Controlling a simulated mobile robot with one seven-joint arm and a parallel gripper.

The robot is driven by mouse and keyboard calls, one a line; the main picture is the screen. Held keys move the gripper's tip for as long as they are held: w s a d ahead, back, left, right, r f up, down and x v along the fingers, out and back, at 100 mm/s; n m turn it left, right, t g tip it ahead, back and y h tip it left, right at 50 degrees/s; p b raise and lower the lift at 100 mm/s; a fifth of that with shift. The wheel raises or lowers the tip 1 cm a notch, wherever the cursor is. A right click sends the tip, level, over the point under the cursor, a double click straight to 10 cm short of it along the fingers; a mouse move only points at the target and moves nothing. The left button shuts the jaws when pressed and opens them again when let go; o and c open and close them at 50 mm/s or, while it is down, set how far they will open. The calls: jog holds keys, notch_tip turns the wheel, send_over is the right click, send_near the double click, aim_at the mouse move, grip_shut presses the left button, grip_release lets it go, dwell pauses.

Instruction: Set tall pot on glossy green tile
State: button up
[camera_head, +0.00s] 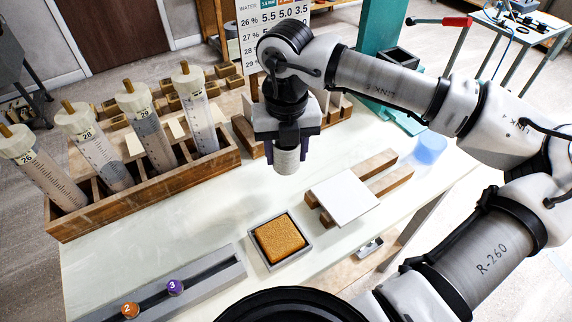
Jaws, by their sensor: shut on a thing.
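My gripper (287,146) is shut on a grey ribbed cylinder, which looks like the tall pot (287,162). It hangs upright, apparently above the pale bench, behind the orange tile and left of the white plate. The gripper hides its upper part. I cannot make out a glossy green tile. An orange-brown speckled square tile (280,238) lies in a shallow grey tray (304,254) at the front middle. A plain white square plate (343,196) rests on two wooden rails (390,180) to its right.
A wooden rack (150,205) with several capped clear tubes stands at left. A grey channel (205,281) holds orange (130,309) and purple (176,287) balls at front left. A translucent blue cup (430,147) and teal stand (383,40) are at right. Clear bench lies left of the tray.

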jog(key=shift+f+p, duration=0.5)
jog(key=shift+f, duration=2.55)
jog(key=shift+f+b, duration=0.2)
jog(key=shift+b, duration=0.1)
jog(key=o, duration=1)
jog(key=shift+r, duration=0.1)
